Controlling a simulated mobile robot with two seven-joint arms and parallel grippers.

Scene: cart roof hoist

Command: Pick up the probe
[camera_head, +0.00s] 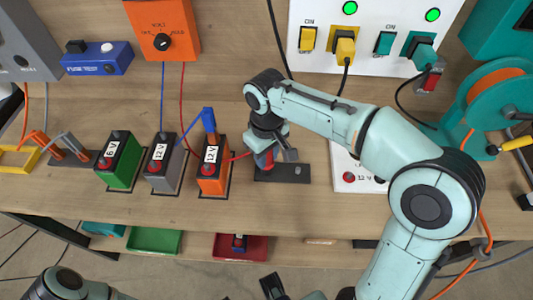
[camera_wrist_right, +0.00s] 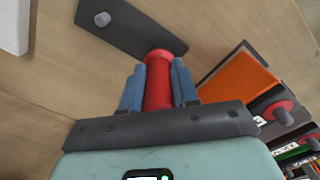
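The probe, a red handle on a red lead, shows in the head view (camera_head: 264,160) and in the right wrist view (camera_wrist_right: 158,80). It stands at a dark holder plate (camera_head: 290,173) on the bench, right of the orange battery. The holder also shows in the right wrist view (camera_wrist_right: 125,22). My right gripper (camera_head: 270,152) is around the probe, with a blue finger against each side of it. In the right wrist view the gripper (camera_wrist_right: 158,88) appears shut on it. The probe's lower end is hidden. Of my left arm, only parts show at the bottom edge; its fingers are unclear.
An orange voltmeter (camera_head: 163,28) stands at the back, wired to the probe and a blue clip (camera_head: 208,120) on the orange battery (camera_head: 213,180). Grey (camera_head: 163,172) and green (camera_head: 119,170) batteries stand to its left. A teal reel (camera_head: 468,110) is at right.

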